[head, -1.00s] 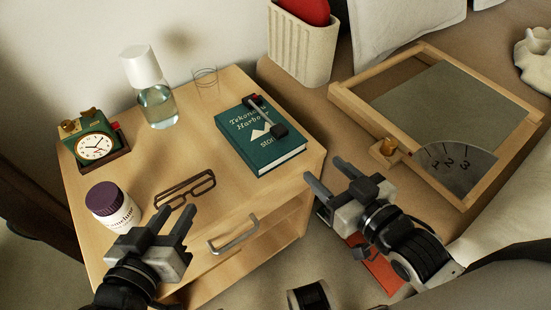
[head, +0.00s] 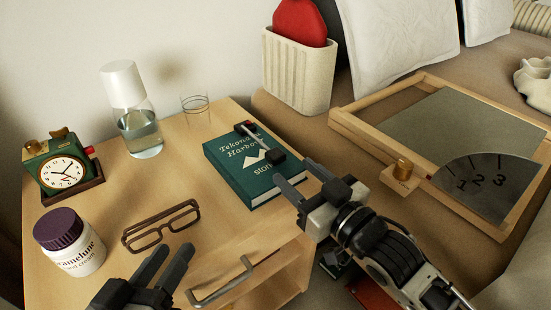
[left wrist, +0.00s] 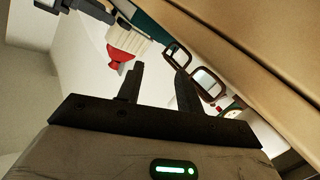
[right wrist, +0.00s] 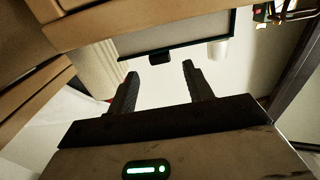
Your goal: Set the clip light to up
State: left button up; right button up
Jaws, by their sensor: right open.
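The clip light (head: 260,142) is a slim bar lying across the top of the green book (head: 250,175). Its black head (head: 275,156) is toward the book's front right, and its clip end with a red part is at the far edge. My right gripper (head: 294,174) is open and empty, just right of the book's near corner and close to the light's head. In the right wrist view its fingers (right wrist: 158,72) are apart, with a small dark block beyond them. My left gripper (head: 168,258) is open and empty in front of the glasses, low in the head view.
The nightstand holds a clock (head: 62,172), a purple-lidded jar (head: 70,242), glasses (head: 160,226), a carafe (head: 137,125) and a tumbler (head: 195,108). A drawer handle (head: 235,282) sticks out in front. A wooden frame with a numbered dial (head: 485,185) is at right.

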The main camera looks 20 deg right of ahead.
aim_at(281, 160)
jog(key=b+x, duration=0.1)
jog(key=x, duration=0.6)
jog(key=shift+w+a+f+b, duration=0.1)
jog(key=shift+b, duration=0.2)
grip_shut()
